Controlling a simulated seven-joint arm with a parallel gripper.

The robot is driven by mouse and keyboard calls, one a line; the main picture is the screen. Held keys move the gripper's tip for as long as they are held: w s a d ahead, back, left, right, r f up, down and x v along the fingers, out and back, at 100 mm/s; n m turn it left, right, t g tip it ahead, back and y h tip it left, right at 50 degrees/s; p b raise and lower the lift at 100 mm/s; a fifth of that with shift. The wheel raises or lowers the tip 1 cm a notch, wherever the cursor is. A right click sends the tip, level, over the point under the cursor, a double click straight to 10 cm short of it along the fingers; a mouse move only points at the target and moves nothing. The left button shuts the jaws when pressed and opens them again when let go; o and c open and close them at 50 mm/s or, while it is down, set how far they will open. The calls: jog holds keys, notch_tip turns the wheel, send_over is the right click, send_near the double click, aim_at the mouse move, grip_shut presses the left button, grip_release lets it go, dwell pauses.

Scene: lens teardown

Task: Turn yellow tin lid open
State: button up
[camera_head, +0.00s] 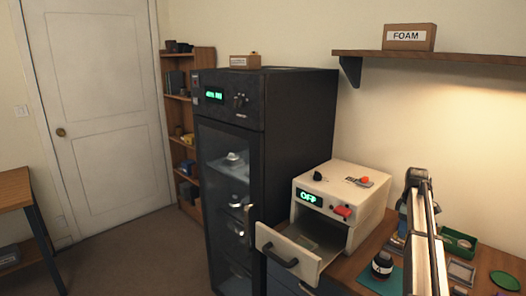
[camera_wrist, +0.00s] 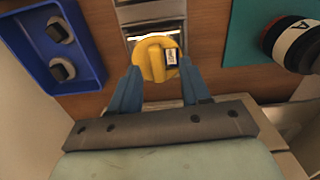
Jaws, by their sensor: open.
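The yellow tin lid (camera_wrist: 150,58) shows in the wrist view as a round yellow shape with a raised bar and a small pale label on it. My gripper (camera_wrist: 157,80) has its two blue fingers apart, one on each side of the lid's near part. I cannot tell whether the fingers touch it. The tin's body under the lid is hidden. In the head view I cannot make out the yellow tin; my arm covers part of the bench there.
A blue tray (camera_wrist: 88,75) with two knobbed parts lies left of the lid. A black jar (camera_wrist: 292,42) with a white band stands right, on a teal mat (camera_wrist: 240,45). A metal tray (camera_wrist: 155,30) lies behind. A white machine (camera_head: 335,195) has its drawer (camera_head: 285,255) open.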

jog(key=shift+w+d+r, duration=0.1)
jog(key=shift+r, duration=2.3)
jog(key=shift+r, duration=0.15)
notch_tip(320, 180, up, 6)
jog(key=shift+f, duration=0.15)
dwell(0.4)
